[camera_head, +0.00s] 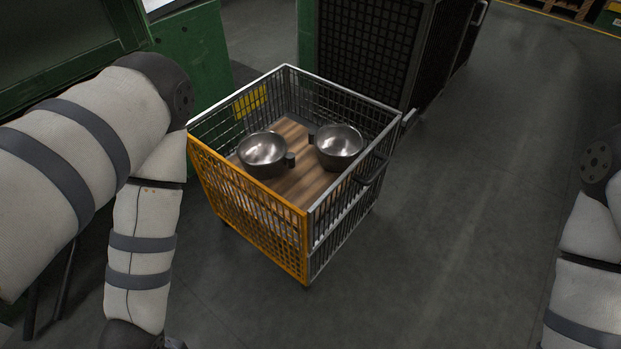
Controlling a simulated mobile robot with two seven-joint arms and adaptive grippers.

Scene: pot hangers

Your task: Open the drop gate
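A wire cage cart stands on the floor in the middle of the view. Its front left side is an orange mesh gate (253,220), upright and closed against the cart's grey frame (350,101). Two metal pots, one on the left (262,152) and one on the right (339,144), sit on the cart's wooden floor (291,131). My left arm comes in from the left and hangs down beside the cart, apart from the gate. My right arm shows at the right edge.
Green machinery (192,58) stands behind and left of the cart. A dark mesh cage (367,45) stands close behind it. The grey floor (470,200) to the right of the cart is clear. A pallet (566,8) lies far off at the top right.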

